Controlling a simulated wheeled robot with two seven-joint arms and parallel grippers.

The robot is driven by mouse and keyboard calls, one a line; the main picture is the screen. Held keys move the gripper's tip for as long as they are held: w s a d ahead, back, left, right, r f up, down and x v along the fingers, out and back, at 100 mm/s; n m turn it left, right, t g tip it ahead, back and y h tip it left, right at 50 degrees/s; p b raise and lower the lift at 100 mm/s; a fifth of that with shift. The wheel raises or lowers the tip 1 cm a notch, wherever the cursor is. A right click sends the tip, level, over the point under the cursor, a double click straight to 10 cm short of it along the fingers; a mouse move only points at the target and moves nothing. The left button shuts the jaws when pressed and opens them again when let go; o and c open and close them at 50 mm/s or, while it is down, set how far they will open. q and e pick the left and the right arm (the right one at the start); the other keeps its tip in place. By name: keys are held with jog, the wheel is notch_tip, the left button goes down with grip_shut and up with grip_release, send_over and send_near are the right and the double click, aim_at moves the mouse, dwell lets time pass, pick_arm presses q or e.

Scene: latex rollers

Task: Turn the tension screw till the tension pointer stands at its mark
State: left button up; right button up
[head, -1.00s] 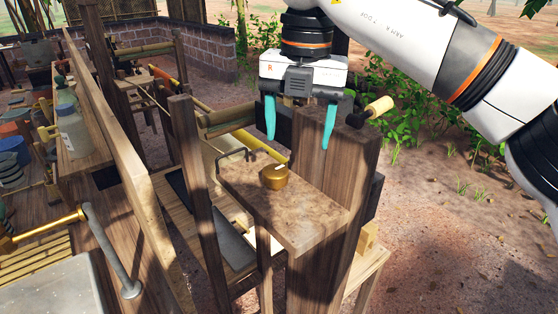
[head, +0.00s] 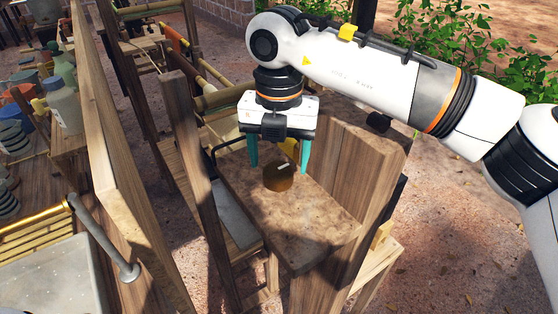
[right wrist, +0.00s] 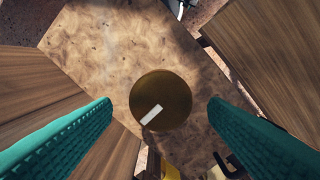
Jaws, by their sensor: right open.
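The tension screw is a round brass knob (head: 279,178) with a pale bar on its top, standing on a wooden ledge (head: 310,228) between posts. In the right wrist view the knob (right wrist: 160,100) lies between the two teal fingers, with a gap on each side, and its pale bar runs diagonally. My right gripper (head: 278,168) points down over the knob. It is open and its fingers do not touch the knob. The tension pointer and its mark cannot be made out. My left gripper is not in view.
A thick wooden post (head: 362,175) stands close to the right of the gripper. A thinner upright (head: 195,165) stands at left. A dark bent rod lies behind the knob. Bottles (head: 63,106) stand on the left shelf. Open ground lies at right.

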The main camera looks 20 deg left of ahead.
notch_tip(320, 180, down, 2)
jog(key=shift+s+f, duration=0.1)
jog(key=shift+f, duration=0.3)
jog(key=shift+c, duration=0.3)
jog(key=c, duration=0.9)
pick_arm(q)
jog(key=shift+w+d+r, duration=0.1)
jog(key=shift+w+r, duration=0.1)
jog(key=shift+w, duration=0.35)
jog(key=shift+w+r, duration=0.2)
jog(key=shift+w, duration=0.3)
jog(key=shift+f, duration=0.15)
